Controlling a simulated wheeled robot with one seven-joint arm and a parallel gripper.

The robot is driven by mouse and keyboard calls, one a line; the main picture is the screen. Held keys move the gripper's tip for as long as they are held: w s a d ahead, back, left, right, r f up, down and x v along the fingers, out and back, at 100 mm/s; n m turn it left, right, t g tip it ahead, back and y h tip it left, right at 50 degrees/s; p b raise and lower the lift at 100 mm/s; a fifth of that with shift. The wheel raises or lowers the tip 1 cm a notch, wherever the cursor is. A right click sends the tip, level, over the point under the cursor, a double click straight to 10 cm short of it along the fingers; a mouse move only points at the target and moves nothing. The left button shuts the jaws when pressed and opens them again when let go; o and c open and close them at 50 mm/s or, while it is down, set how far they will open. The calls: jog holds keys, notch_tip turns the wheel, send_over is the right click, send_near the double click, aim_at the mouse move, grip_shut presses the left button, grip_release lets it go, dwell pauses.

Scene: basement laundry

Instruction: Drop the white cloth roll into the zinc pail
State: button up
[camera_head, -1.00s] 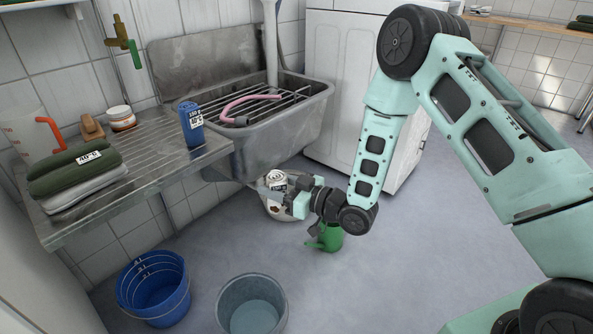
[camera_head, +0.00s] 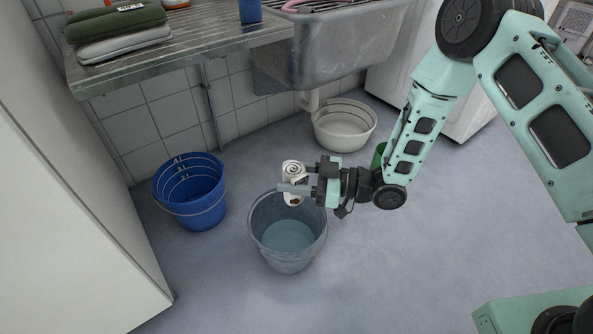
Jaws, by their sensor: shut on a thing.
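The white cloth roll (camera_head: 292,171) has a spiral end and a brownish mark low on its side. My gripper (camera_head: 294,189) is shut on it and holds it upright in the air. In the picture the roll overlaps the far rim of the zinc pail (camera_head: 290,262), a grey bucket on the floor. The pail's inside looks bluish grey, with no separate object visible in it. The exact height of the roll above the rim is hard to tell.
A blue bucket (camera_head: 190,192) with marked levels stands left of the pail. A cream basin (camera_head: 344,127) sits under the sink (camera_head: 340,50). A green object (camera_head: 379,154) is partly hidden behind my arm. A metal counter (camera_head: 180,50) holds folded cloths (camera_head: 115,25). Floor is clear in front.

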jog(key=shift+f+b, duration=2.2)
jog(key=shift+f, duration=0.55)
jog(key=o, duration=1.1)
jog(key=shift+p+v, duration=4.05)
jog(key=shift+v, duration=4.65)
